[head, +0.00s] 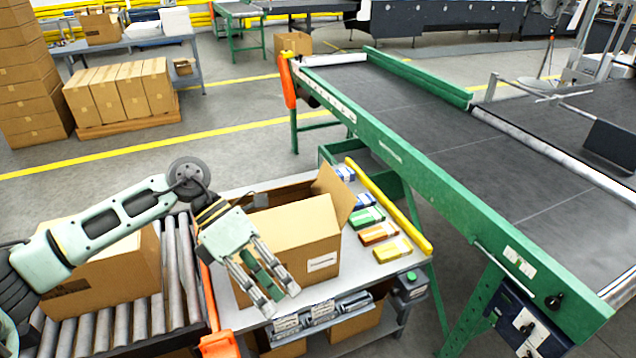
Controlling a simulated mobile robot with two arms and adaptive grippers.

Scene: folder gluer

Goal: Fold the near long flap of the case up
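The open brown case (318,243) stands on the grey work table, with a white label low on its near side. Its right end flap (337,194) stands up and leans outward. The near long flap cannot be clearly told apart from the case's near side, and the arm hides part of that side. My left gripper (284,301) is in front of the near side, pointing down and right. Its two fingers are apart, with a dark green strip between them. Whether the fingers touch the case cannot be told. My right gripper is not in view.
Small blue, green, orange and yellow cartons (379,233) lie right of the case, beside a yellow rail (388,205). The green-framed conveyor (420,145) runs behind. Another brown case (110,268) sits on the roller track (170,300) at left. An orange post (218,345) stands near the table's front-left.

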